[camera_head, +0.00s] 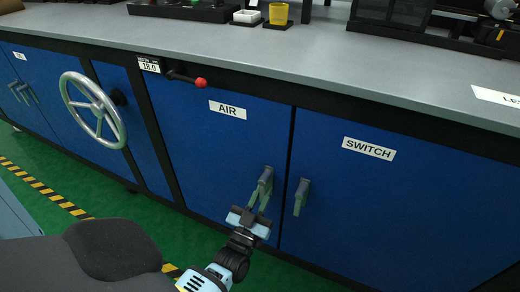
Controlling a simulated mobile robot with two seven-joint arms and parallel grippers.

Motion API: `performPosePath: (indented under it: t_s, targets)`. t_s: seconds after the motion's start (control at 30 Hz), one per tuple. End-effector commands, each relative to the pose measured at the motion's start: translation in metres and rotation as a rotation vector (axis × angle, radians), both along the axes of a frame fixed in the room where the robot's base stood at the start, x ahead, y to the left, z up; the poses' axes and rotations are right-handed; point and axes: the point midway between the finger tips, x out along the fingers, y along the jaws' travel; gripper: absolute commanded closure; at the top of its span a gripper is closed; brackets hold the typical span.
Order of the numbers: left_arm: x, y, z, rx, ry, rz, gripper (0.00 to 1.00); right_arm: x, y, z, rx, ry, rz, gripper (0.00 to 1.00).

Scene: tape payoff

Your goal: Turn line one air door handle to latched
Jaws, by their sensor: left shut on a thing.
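The blue air door (205,150) carries a white AIR label (227,110). Its handle (266,178) sits near the door's right edge, with a grey upper part and a green lower part, slanting down to the left. My left gripper (256,205) is at the handle's lower end and is shut on it. The fingers partly hide the lower end. My right gripper is not in view.
The switch door (390,205) is right of the air door, with its own handle (301,196) close to my gripper. A silver handwheel (94,110) and a red-knobbed lever (200,83) are at the left. The grey worktop (300,50) overhangs the doors.

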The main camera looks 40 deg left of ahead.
Motion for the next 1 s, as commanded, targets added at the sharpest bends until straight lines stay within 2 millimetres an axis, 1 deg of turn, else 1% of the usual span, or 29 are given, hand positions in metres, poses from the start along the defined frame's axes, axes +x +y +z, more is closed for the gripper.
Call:
performPosePath:
  t_s: [0.3, 0.53, 0.57, 0.7, 0.73, 1.0]
  targets:
    - [0.0013, -0.0008, 0.0014, -0.027, -0.010, 0.000, 1.00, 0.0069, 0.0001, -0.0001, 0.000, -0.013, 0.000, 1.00]
    - [0.0014, -0.0010, 0.0015, -0.028, -0.010, -0.001, 1.00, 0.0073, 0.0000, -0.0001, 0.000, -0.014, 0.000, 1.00]
    - [0.0014, -0.0010, 0.0015, -0.028, -0.010, -0.001, 0.84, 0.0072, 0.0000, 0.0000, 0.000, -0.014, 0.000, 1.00]
    - [0.0011, -0.0011, 0.0011, -0.027, -0.009, -0.001, 0.66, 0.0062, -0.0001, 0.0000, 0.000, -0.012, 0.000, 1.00]
    - [0.0011, -0.0012, 0.0009, -0.026, -0.009, -0.001, 0.64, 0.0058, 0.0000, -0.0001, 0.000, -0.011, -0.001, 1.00]
    - [0.0000, -0.0015, 0.0000, -0.025, -0.007, 0.000, 0.64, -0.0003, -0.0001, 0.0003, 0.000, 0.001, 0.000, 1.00]
